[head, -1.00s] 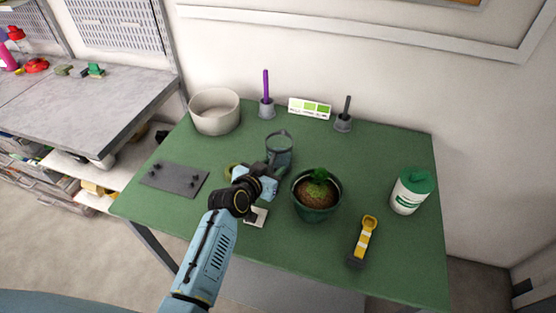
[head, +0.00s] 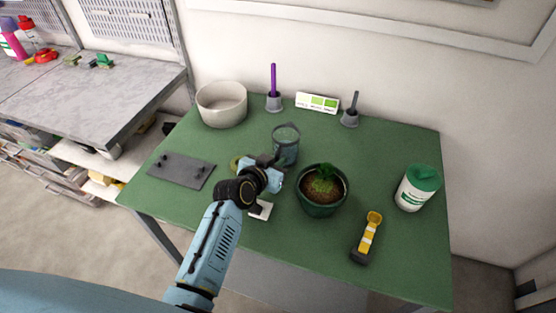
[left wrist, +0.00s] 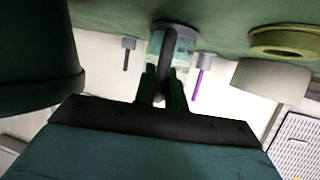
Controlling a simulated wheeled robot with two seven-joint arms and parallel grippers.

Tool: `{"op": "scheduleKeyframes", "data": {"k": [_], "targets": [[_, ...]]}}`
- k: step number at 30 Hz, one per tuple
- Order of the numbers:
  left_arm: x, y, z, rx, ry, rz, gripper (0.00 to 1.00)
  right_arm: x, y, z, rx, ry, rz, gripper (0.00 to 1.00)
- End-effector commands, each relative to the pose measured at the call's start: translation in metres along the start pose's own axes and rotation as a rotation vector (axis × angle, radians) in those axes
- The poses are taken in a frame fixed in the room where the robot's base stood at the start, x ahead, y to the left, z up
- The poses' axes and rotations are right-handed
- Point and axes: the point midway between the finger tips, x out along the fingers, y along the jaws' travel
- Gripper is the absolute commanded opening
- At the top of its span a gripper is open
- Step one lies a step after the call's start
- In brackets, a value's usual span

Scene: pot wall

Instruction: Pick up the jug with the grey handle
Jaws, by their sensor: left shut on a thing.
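The clear, bluish jug (head: 286,147) stands upright near the middle of the green table, behind my left gripper (head: 271,165). In the left wrist view, which is upside down, the jug (left wrist: 184,44) shows beyond the fingers, with its grey handle (left wrist: 168,65) towards me. My left gripper (left wrist: 162,92) is shut on that handle. The gripper and wrist hide part of the jug's lower front in the head view. I cannot tell whether the jug's base touches the table. My right gripper is not in view.
The potted plant (head: 321,192) stands close on the right. A yellow-green ring (head: 236,162) and grey plate (head: 180,171) lie left. Behind are a beige bowl (head: 221,105), a purple stick in a holder (head: 273,88) and a dark one (head: 351,110). A green-lidded tub (head: 416,188) stands right.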

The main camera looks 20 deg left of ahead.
Motion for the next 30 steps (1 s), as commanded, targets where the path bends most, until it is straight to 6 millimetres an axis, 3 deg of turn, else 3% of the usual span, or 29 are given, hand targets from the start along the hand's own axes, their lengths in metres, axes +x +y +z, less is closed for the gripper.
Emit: {"op": "scheduleKeyframes", "data": {"k": [30], "targets": [[-0.033, 0.0, -0.083, -0.001, 0.005, 0.0, 0.0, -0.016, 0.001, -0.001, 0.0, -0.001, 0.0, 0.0]]}}
